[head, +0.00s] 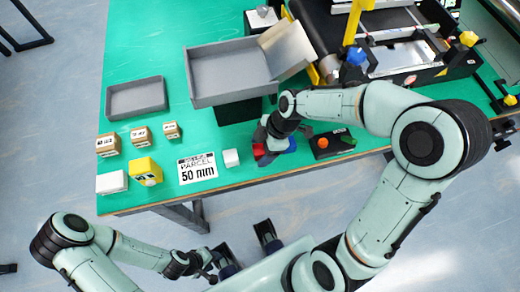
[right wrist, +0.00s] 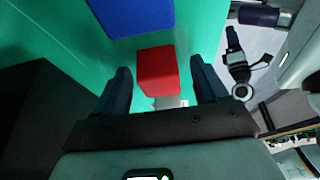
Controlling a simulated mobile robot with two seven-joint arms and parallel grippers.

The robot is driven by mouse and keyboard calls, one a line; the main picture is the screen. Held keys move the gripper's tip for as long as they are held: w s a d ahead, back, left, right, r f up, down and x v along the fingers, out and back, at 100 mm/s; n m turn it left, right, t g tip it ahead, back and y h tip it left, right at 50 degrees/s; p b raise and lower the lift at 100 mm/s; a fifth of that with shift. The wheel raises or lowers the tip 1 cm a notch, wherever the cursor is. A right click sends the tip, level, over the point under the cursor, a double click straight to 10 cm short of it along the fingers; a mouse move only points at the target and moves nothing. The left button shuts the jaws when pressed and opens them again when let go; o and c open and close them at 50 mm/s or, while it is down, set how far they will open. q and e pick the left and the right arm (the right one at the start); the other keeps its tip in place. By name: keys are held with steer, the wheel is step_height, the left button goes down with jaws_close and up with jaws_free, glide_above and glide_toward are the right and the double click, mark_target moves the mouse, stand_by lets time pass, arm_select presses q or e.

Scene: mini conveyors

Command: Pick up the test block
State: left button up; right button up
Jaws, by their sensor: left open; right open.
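A small red block (right wrist: 157,70) lies between the spread fingers of my right gripper (right wrist: 160,88) in the right wrist view, with space on both sides. In the head view, a bit of the red block (head: 259,151) shows at the table's front edge, partly hidden by my right gripper (head: 270,140). My right gripper is open and above it. Which block is the test block is not labelled. My left gripper (head: 211,267) is open, low in front of the table and away from the blocks.
A white cube (head: 231,158) stands beside a "PARCEL 50 mm" sign (head: 198,169). A blue object (right wrist: 132,15) lies beyond the red block. Several parcels, including a yellow one (head: 146,171), stand left. A grey tray (head: 228,75) and a button box (head: 332,143) are near.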

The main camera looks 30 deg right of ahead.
steer(key=c, duration=1.1)
steer(key=shift+o, duration=0.2)
steer(key=shift+r, duration=0.2)
